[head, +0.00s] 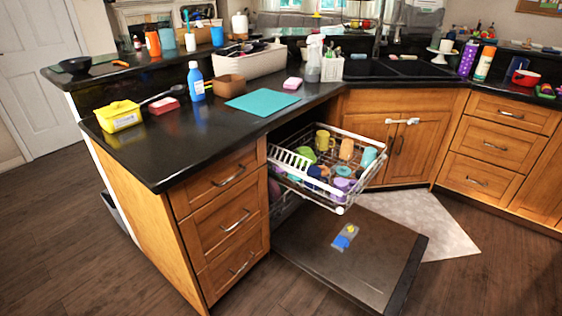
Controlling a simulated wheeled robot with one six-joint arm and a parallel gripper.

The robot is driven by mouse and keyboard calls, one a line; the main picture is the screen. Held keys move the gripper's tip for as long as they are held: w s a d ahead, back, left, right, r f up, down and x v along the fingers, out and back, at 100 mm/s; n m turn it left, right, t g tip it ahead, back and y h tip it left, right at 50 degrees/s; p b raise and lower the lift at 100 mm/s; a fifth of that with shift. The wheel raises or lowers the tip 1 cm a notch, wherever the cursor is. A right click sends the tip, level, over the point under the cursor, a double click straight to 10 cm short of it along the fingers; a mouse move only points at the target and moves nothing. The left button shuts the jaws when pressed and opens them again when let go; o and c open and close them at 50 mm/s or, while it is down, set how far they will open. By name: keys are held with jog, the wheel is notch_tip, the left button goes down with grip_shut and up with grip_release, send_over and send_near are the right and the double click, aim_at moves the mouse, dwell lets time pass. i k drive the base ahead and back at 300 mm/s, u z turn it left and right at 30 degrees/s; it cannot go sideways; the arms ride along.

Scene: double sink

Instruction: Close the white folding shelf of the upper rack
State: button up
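The upper rack (357,201) of the dishwasher is pulled out over the lowered door and holds several colourful cups. The white folding shelf (290,160), a slatted strip, runs along the rack's left side. It looks folded down and outward over the cups near that side; its exact tilt is hard to tell from here. A yellow mug (323,140), an orange cup (346,149) and a teal cup (369,157) stand at the rack's back and right. Purple and blue cups sit toward the front. My gripper is not in view.
The dishwasher door (330,262) lies open and low, with a small blue-and-yellow packet (345,237) on it. Drawers (222,215) stand left of the opening. A light rug (425,225) lies to the right. The wooden floor in front is clear.

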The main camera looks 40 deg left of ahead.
aim_at(286, 158)
jog(key=u, duration=0.4)
jog(key=i, duration=0.5)
jog(key=u, duration=0.8)
jog(key=i, duration=1.2)
jog(key=u, duration=0.3)
